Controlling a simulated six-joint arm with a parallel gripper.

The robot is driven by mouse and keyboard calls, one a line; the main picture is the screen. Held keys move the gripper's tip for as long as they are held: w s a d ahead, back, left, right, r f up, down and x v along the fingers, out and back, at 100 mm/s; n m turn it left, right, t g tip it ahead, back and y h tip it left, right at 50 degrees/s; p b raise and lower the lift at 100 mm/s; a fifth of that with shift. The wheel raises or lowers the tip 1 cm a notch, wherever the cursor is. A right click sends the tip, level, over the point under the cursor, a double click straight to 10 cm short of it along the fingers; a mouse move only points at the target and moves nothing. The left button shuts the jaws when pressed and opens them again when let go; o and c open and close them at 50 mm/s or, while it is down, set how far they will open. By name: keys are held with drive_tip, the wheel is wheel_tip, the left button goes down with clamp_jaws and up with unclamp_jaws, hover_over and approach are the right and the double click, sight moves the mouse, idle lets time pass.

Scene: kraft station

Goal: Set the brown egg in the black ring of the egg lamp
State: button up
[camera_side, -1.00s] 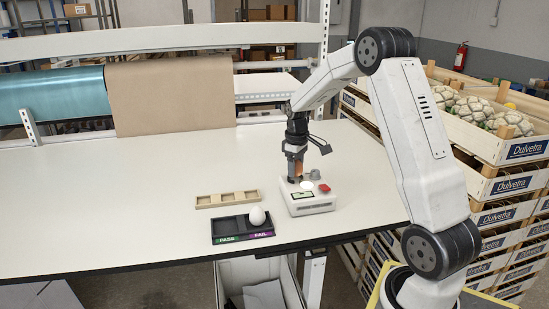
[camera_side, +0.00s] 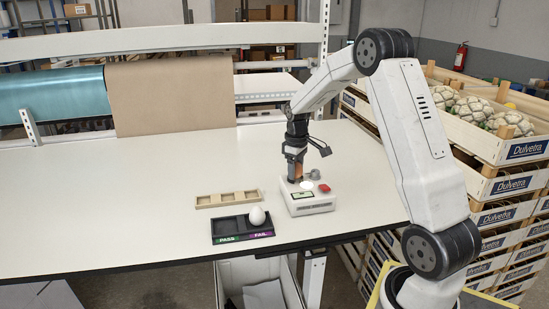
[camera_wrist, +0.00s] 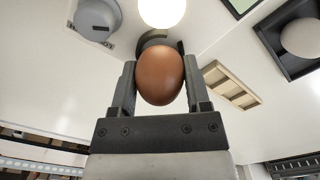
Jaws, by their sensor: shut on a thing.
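The brown egg (camera_wrist: 161,74) is between the two fingers of my gripper (camera_wrist: 160,85) in the wrist view, and the fingers are shut on it. In the side view my gripper (camera_side: 295,175) points down over the back left part of the egg lamp (camera_side: 308,205), a white box. The lamp's bright round light (camera_side: 307,185) is lit; it also shows in the wrist view (camera_wrist: 162,10). Part of a dark ring (camera_wrist: 157,37) shows just behind the egg in the wrist view. I cannot tell whether the egg touches the ring.
A black tray (camera_side: 230,222) marked PASS and FAIL holds a white egg (camera_side: 257,216) on its FAIL side. A wooden tray (camera_side: 228,199) with empty compartments lies behind it. The lamp has a red button (camera_side: 324,188) and a grey knob (camera_side: 315,174). The table's left is clear.

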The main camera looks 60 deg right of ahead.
drive_tip(key=shift+f, duration=0.35)
idle(1.1)
drive_tip(key=o, duration=1)
drive_tip(key=shift+r, duration=0.2)
drive_tip(key=shift+r, duration=3.8)
